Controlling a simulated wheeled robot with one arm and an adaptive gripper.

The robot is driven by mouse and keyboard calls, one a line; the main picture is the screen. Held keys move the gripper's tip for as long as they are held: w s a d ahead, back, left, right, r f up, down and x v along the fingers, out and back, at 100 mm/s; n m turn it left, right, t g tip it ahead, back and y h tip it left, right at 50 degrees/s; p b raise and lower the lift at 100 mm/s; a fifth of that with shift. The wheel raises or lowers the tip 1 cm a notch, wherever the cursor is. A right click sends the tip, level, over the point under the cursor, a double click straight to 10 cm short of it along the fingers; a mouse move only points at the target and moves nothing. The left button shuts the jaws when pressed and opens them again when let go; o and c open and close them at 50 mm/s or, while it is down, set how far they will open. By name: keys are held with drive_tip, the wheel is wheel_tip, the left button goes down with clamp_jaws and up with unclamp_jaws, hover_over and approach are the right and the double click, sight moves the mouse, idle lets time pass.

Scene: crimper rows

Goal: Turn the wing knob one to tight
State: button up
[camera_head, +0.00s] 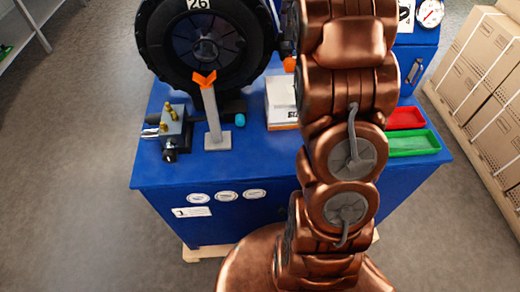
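I cannot tell for sure which part is wing knob one. An orange V-shaped piece (204,79) tops a grey post (212,118) on a flat foot on the blue bench. To its left is a grey block (174,123) with brass fittings, a black knob (170,155) low at its front and a silver rod at its left. A teal round end (240,119) shows right of the post. A small orange part (290,64) shows beside my arm. My copper arm rises through the picture and leaves at the top. My gripper is not visible.
A large black ring (158,58) marked 26 stands at the back of the blue bench (160,178). A white box (281,112), red tray (405,118) and green tray (409,143) sit nearby. A gauge (430,13) is at the back right. Cartons (480,60) stand right. My arm hides the bench's middle.

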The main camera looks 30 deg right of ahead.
drive_tip(key=shift+r+b, duration=0.5)
drive_tip(key=shift+r, duration=1.45)
wheel_tip(320, 180, up, 3)
drive_tip(key=p, duration=0.2)
drive_tip(key=shift+p, duration=0.35)
drive_tip(key=shift+a, duration=0.15)
drive_tip(key=s+a+f+n+b, duration=0.4)
drive_tip(key=s+a+f+b, duration=0.2)
drive_tip(key=f, duration=0.3)
drive_tip(key=s+a+f+n+g+b, duration=0.1)
drive_tip(key=s+a+f+n+b, duration=0.4)
drive_tip(key=f, duration=0.5)
drive_tip(key=s+a+f+n+b, duration=0.5)
drive_tip(key=s+a+f+b, duration=0.1)
drive_tip(key=f, duration=0.3)
drive_tip(key=shift+s+a+f+g+b, duration=0.4)
drive_tip(key=shift+a+b, duration=0.15)
drive_tip(key=shift+a, duration=0.35)
drive_tip(key=shift+r, duration=0.15)
